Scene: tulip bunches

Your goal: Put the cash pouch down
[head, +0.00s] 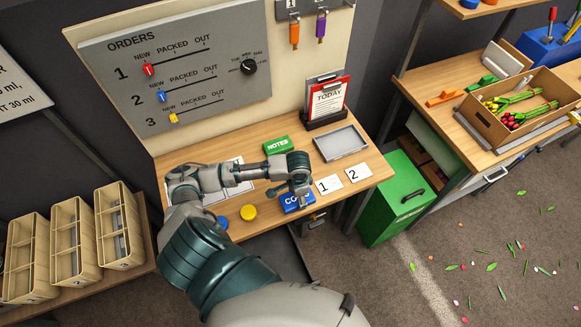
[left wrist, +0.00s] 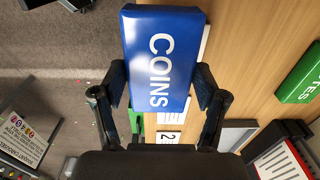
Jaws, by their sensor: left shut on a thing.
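The blue pouch marked COINS (head: 296,204) is at the front edge of the wooden desk, left of the number cards. My left gripper (head: 297,187) is shut on it from above. In the left wrist view the pouch (left wrist: 158,58) sits between the two fingers of my left gripper (left wrist: 161,88), overlapping the desk edge. I cannot tell whether its underside touches the desk. A green pouch marked NOTES (head: 279,146) lies farther back on the desk; its edge shows in the left wrist view (left wrist: 300,82). My right gripper is not in view.
Cards 1 (head: 327,185) and 2 (head: 358,174) lie right of the pouch, with a grey tray (head: 342,145) behind. A yellow disc (head: 248,212) is to its left. A red clipboard (head: 328,97) stands at the back. A green box (head: 399,199) is beside the desk.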

